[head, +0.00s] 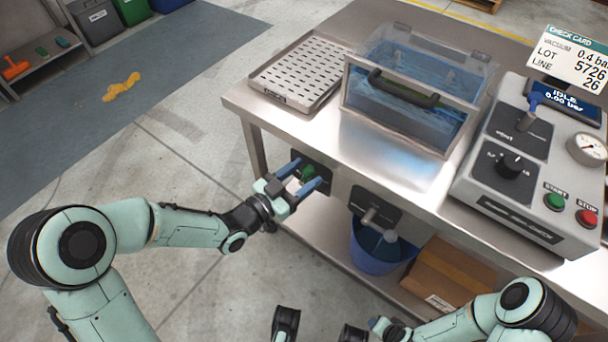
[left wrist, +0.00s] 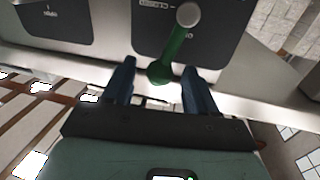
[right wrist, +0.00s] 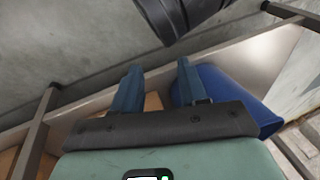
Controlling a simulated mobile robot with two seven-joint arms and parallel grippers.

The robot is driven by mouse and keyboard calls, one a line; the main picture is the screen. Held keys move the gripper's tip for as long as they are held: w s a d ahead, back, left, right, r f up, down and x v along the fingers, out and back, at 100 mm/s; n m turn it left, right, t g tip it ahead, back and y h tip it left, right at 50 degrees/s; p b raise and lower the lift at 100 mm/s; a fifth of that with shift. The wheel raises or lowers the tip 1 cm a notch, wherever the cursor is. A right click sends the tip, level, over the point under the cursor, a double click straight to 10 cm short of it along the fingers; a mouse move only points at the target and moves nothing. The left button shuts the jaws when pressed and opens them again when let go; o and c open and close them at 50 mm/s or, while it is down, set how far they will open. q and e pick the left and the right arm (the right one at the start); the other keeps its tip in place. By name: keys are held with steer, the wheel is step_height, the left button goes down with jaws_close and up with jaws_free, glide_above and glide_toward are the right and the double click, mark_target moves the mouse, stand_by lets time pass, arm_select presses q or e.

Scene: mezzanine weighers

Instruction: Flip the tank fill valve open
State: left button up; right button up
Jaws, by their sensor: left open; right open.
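A green valve lever (head: 308,171) sits on a dark plate on the front of the steel bench. In the left wrist view the lever (left wrist: 178,45) hangs tilted from a round pivot, beside a label reading CLOSED. My left gripper (head: 300,179) is open at the lever. In its wrist view the lever's rounded end lies between the two blue fingertips, with gaps visible on both sides. My right gripper (right wrist: 157,72) is open and empty, low before the bench. The clear tank (head: 415,95) with blue water stands on the bench.
A second dark plate with a grey tap (head: 375,215) is right of the lever, above a blue bucket (head: 372,255). A cardboard box (head: 450,275) sits on the lower shelf. A perforated tray (head: 300,72) and a control console (head: 530,165) stand on the bench.

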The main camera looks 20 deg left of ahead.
arm_select(q)
steer(key=shift+w+d, duration=0.15)
steer(key=shift+w, duration=0.1)
arm_select(e)
steer(key=shift+w+d, duration=0.1)
steer(key=shift+w, duration=0.05)
arm_select(q)
jaws_close()
steer(key=a+n+p, duration=0.1)
steer(key=n+p, duration=0.1)
steer(key=n, duration=0.1)
steer(key=shift+w+a+r+t, duration=0.1)
steer(key=shift+w+a+t, duration=0.2)
steer(key=shift+a, duration=0.05)
arm_select(e)
steer(key=shift+g, duration=0.6)
steer(key=s, duration=0.1)
steer(key=s+a+r, duration=0.2)
steer(key=shift+s+r, duration=0.15)
steer(key=shift+s, duration=0.15)
arm_select(q)
jaws_free()
